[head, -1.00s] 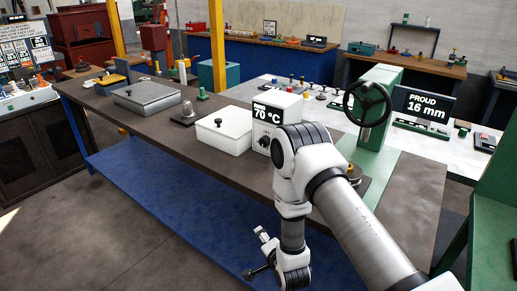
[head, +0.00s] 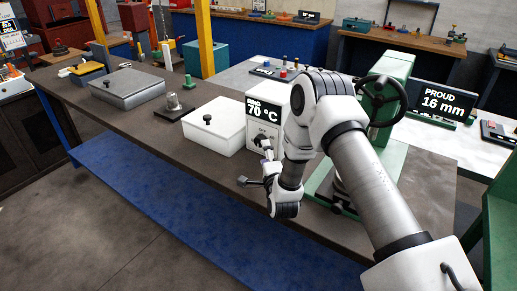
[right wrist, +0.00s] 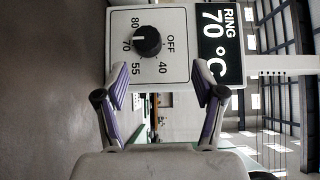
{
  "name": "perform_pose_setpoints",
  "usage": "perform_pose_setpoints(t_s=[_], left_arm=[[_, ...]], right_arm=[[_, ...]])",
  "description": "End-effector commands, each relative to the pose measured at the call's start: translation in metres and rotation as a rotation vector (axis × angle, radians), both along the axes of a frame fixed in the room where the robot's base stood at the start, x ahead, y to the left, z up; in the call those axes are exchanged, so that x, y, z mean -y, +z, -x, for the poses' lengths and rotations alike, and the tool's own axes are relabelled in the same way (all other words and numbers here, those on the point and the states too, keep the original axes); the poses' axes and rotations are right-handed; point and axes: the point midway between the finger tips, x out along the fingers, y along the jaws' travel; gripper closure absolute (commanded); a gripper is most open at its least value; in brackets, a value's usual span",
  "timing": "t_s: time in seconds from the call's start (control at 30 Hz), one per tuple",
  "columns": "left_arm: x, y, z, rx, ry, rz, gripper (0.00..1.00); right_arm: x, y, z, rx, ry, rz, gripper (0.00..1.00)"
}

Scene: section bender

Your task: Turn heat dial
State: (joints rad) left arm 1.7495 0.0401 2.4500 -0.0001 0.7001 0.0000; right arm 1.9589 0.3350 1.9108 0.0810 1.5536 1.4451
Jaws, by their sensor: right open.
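The white heater box (head: 283,108) stands on the bench with a display reading "RING 70 °C". Its black heat dial (right wrist: 147,40) shows in the right wrist view, ringed by OFF, 40, 55, 70 and 80. The dial's white mark points toward the 70. In the head view the dial (head: 262,140) is partly covered by a finger. My right gripper (head: 255,164) is open in front of the box. In the right wrist view its fingers (right wrist: 161,84) are spread wide and empty, with the dial beyond their tips, apart from them. My left gripper is out of view.
A white lidded box (head: 214,126) stands just left of the heater. A green press (head: 392,85) with a black handwheel is close on the right, partly behind my arm. The bench front (head: 190,165) left of my gripper is clear.

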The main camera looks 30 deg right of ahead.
Motion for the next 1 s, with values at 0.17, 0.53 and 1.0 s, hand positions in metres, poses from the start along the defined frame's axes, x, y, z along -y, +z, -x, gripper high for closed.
perform_pose_setpoints(t_s=[0.17,0.53,1.0], left_arm=[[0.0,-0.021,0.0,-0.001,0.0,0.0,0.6],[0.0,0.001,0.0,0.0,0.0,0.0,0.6],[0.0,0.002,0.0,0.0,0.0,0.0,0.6]], right_arm=[[0.001,-0.021,-0.002,0.0,0.0,0.001,0.31],[0.023,-0.017,-0.057,0.001,0.001,0.003,0.31],[0.03,-0.02,-0.072,-0.001,0.001,0.001,0.63]])
